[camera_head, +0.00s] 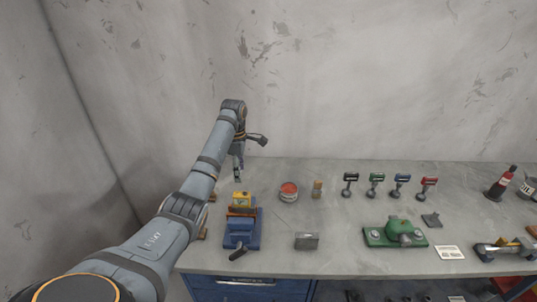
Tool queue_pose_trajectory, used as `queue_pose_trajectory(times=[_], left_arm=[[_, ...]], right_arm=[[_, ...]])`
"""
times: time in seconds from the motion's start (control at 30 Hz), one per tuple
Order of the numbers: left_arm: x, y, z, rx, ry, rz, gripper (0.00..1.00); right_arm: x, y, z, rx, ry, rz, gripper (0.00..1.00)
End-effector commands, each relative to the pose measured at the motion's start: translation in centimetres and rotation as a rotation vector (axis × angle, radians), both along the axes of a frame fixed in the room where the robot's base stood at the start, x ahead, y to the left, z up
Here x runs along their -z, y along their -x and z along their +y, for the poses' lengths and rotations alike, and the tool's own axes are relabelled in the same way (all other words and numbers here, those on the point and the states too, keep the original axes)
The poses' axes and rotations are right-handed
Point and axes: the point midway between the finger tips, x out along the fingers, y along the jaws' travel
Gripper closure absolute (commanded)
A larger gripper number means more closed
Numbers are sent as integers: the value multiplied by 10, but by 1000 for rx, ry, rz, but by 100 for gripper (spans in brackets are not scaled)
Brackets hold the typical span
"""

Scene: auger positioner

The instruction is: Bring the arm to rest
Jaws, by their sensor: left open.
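My left arm (160,235) reaches in from the bottom left, up and over the left end of the workbench. My left gripper (250,157) is open and holds nothing. Its fingers are spread apart, one toward the right and one pointing down, in front of the wall and above the bench's back left part. A blue vise (242,231) with a yellow block (241,200) in its jaws stands below the gripper, apart from it. My right gripper is not in view.
The grey bench (330,222) carries a red-topped tin (289,191), a brush (317,189), several small stands with coloured heads, a grey metal block (306,241), a green machine (395,233) and a dark bottle (500,184). A concrete wall stands close behind.

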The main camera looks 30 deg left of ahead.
Motion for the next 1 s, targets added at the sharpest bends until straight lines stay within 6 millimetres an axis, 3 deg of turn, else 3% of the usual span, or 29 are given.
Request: queue_pose_trajectory(times=[0.2, 0.27, 0.37, 0.5, 0.63, 0.8, 1.0], left_arm=[[5, 1, -3, 23, -5, 1, 44], [19, 3, -10, 93, -24, 1, 44], [62, 17, -34, 343, -80, 1, 44], [127, 58, -85, 829, -159, -12, 44], [166, 115, -133, 1267, -213, -37, 44], [177, 171, -169, 1621, -265, -69, 44], [170, 218, -192, 1882, -319, -94, 44]], right_arm=[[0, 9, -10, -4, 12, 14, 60], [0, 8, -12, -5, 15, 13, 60], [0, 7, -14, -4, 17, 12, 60], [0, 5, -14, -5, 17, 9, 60], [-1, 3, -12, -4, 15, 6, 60], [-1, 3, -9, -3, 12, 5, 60], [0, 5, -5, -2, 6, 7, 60]])
